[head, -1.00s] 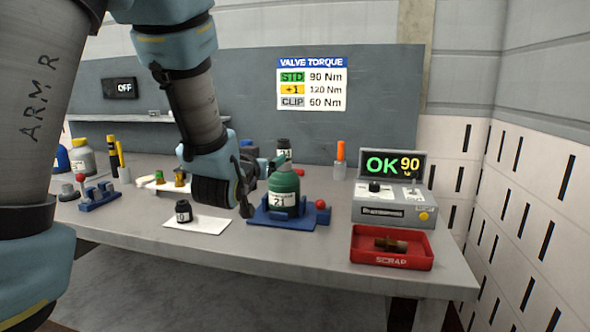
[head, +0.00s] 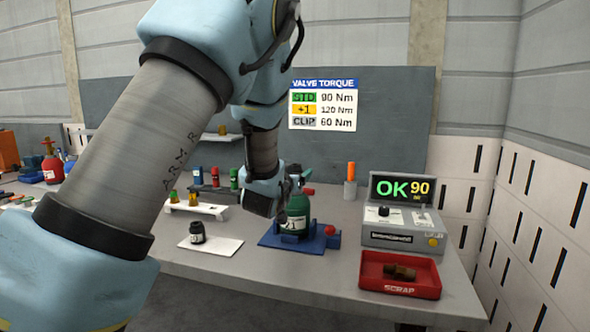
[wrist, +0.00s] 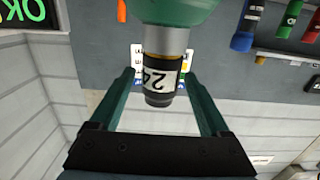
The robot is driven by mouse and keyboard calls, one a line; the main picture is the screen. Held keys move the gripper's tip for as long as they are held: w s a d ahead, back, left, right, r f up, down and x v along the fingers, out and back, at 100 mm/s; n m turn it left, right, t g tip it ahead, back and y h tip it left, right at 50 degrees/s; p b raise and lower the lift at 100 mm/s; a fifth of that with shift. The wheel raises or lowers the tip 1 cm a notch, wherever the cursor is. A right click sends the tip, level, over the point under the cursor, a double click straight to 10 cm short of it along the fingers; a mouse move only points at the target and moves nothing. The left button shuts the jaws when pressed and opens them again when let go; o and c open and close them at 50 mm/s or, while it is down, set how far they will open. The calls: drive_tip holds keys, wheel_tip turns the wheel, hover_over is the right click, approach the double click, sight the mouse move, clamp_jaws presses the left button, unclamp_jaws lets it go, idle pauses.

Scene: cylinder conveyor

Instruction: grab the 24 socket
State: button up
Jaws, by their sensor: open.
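The 24 socket (wrist: 163,78) is black with a white label reading 24. In the wrist view it sits on the grey neck of the green cylinder (wrist: 175,10), with a yellow band between. The picture is upside down, so the socket is at the cylinder's top. My gripper (wrist: 160,95) is open, with a green finger on each side of the socket and gaps visible. In the head view my gripper (head: 290,187) is at the top of the green cylinder (head: 294,215), which stands in a blue holder (head: 268,240). The socket is hidden there.
A small black labelled piece (head: 197,233) is on a white card (head: 225,246). A red SCRAP tray (head: 372,284) and a torque display box (head: 385,236) are on the right. A white rack (head: 205,209) stands left of the cylinder.

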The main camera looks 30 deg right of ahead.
drive_tip(key=shift+w+d, duration=0.1)
clamp_jaws()
idle(0.7)
